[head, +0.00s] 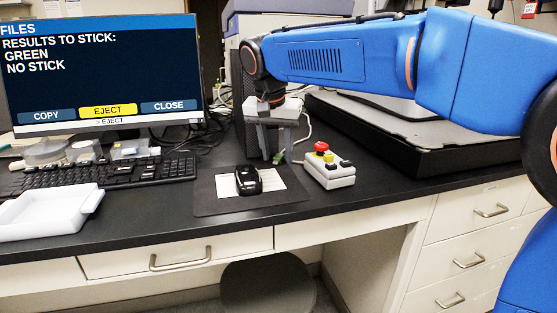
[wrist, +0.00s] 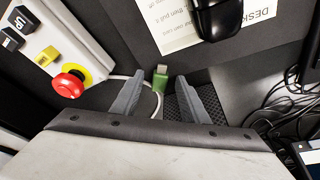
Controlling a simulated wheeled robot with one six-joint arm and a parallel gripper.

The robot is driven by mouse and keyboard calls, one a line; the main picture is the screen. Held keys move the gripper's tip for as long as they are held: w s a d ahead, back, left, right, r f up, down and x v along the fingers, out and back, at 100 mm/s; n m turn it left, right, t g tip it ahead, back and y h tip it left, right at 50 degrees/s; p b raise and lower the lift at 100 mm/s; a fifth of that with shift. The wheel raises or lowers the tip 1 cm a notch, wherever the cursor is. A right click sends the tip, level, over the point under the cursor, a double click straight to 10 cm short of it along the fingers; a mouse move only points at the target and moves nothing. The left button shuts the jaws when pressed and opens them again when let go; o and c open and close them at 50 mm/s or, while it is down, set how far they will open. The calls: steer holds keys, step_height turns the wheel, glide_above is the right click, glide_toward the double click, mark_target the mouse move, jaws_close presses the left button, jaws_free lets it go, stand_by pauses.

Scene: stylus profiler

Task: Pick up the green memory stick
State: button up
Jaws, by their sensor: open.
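The green memory stick (wrist: 160,81) shows in the wrist view with its pale connector end pointing away from my gripper. It lies between the two fingertips, with a gap on each side. In the head view only a small green part of the stick (head: 279,157) shows by the fingers. My gripper (head: 277,153) is open and points down at the desk behind the mouse mat. It also shows in the wrist view (wrist: 160,84), with nothing held. I cannot tell the height between the fingertips and the stick.
A control box (head: 329,171) with a red button stands close to the right of my gripper. A black mouse (head: 249,180) lies on a paper on the mat. The monitor (head: 100,75) reads "GREEN", "NO STICK", with EJECT highlighted. A white cable passes near the fingers. A white tray (head: 48,211) stands left.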

mark_target(277, 158)
jaws_close()
step_height(277, 158, up, 10)
stand_by(0.7)
steer(key=c, duration=0.9)
jaws_free()
jaws_close()
